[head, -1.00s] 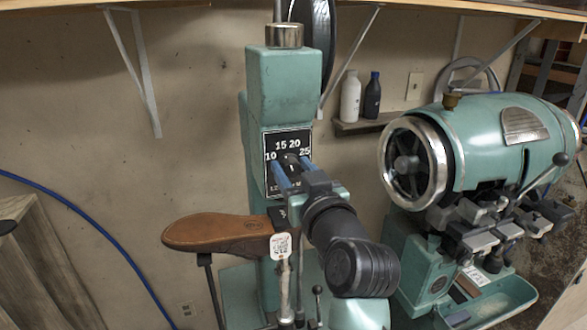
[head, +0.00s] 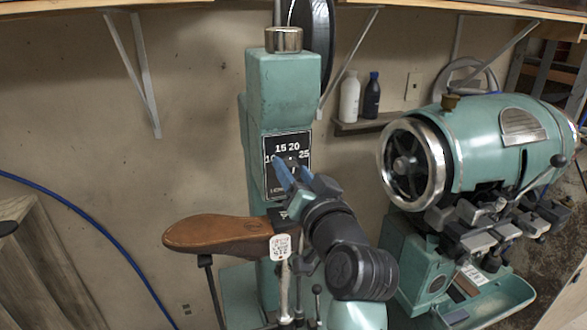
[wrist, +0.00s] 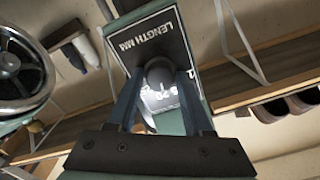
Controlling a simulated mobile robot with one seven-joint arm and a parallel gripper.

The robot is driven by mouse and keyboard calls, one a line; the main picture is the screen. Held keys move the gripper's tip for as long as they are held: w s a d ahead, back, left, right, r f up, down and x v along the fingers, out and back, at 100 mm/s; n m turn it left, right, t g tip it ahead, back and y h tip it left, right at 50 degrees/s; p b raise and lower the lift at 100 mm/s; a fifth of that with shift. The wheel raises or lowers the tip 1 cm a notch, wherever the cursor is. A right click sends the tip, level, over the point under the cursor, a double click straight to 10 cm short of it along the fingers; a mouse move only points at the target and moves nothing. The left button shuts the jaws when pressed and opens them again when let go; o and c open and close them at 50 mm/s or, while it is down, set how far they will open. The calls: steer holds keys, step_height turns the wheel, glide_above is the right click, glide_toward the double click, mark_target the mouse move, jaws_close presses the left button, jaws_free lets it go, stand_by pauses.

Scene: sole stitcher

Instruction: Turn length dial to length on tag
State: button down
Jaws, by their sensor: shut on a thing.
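The length dial plate (head: 273,183), black with white numbers 10, 15, 20 and 25, is on the front of the green stitcher column (head: 283,95). My gripper (head: 286,172), with blue fingers, is at the plate and shut on the dial knob. In the wrist view, the dark round dial knob (wrist: 159,74) sits between the two fingers, with "LENGTH MM" on the plate behind it.
A second green machine (head: 500,140) with a chrome-rimmed wheel stands at the right. A white bottle (head: 349,98) and a dark bottle (head: 372,96) stand on a small wall shelf (head: 370,126). A blue hose (head: 85,215) runs along the left wall.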

steer(key=shift+m+p, duration=0.3)
steer(key=shift+m, duration=0.8)
steer(key=shift+f, duration=0.1)
steer(key=shift+c, duration=1.6)
jaws_free()
steer(key=shift+s+d+b, duration=0.25)
steer(key=shift+s+b, duration=0.1)
steer(key=shift+s, duration=0.2)
steer(key=b+v, duration=0.4)
steer(key=v, duration=0.8)
